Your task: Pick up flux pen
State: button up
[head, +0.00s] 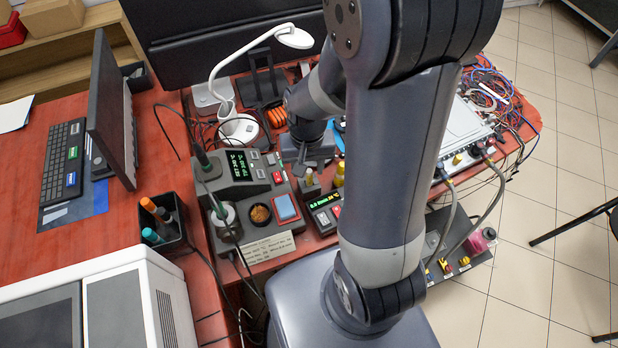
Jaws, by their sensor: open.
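My gripper (306,158) points down over the red bench, just behind the soldering station. Its fingertips are small and partly hidden, and I see nothing held between them. No flux pen can be told for sure. A small upright item with a pale cap (309,177) stands just below the gripper, close to it. A yellow-capped item (340,172) stands to its right, partly hidden by my arm. A black pen cup (172,240) at the left holds orange and teal pens. My arm covers the bench's middle right.
The soldering station (243,172) with its iron stands left of the gripper. A white lamp (238,128) rises behind. A monitor (112,110) and keyboard (63,160) stand at the left. A white device (464,125) and tangled cables lie at the right.

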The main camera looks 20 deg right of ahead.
aim_at(309, 171)
jog(key=shift+d+f, duration=0.2)
jog(key=shift+f, duration=1.7)
jog(key=shift+c, duration=0.5)
grip_shut()
